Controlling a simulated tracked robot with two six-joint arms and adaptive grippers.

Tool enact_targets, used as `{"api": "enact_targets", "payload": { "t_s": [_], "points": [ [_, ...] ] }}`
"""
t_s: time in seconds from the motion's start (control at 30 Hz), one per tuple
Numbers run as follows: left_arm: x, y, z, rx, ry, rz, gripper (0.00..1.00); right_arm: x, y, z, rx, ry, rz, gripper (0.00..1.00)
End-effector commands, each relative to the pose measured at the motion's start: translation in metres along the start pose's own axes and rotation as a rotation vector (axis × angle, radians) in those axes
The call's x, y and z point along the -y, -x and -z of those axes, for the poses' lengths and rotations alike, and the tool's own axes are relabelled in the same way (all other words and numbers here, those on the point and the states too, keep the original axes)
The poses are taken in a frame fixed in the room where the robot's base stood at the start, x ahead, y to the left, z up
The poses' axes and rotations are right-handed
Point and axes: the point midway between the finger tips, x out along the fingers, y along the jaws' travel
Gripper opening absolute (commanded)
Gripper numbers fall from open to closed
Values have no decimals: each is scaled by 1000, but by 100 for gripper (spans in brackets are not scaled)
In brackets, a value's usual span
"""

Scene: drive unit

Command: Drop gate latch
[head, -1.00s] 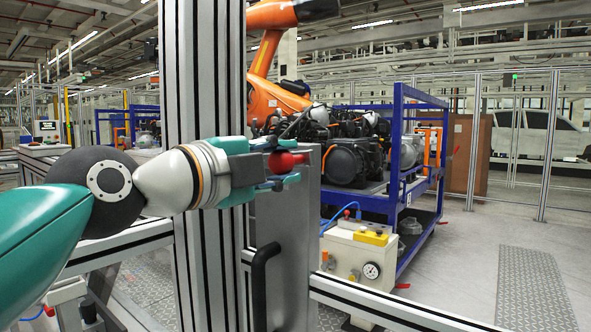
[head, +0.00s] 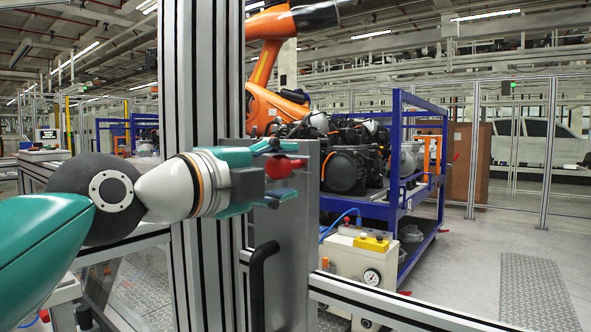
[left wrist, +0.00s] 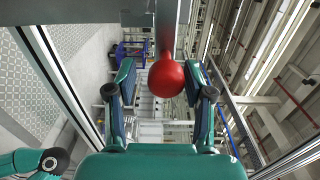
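The gate latch shows as a red ball knob (head: 286,167) near the top of a grey metal gate plate (head: 292,230) in the head view. My left gripper (head: 280,172) reaches in from the left, with one finger above the knob and one below. In the left wrist view the red knob (left wrist: 167,77) sits between the two spread fingers of my left gripper (left wrist: 160,90). It is close to the right finger, with a gap to the left one; I cannot tell if it touches. My right gripper is not in view.
A black handle (head: 258,285) is on the gate below the knob. A tall aluminium post (head: 203,80) stands left of it, and a rail (head: 400,310) runs right. Behind are a blue rack (head: 415,195) with drive units and an orange robot arm (head: 265,70). The floor at right is clear.

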Motion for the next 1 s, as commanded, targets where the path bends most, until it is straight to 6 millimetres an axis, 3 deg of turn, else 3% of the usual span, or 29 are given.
{"api": "enact_targets", "payload": {
  "t_s": [0.3,0.47,1.0],
  "points": [
    [2,2,0,1,2,4,59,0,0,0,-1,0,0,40],
    [2,12,0,1,2,5,59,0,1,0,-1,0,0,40],
    [0,108,0,2,2,4,59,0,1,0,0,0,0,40]
  ]
}}
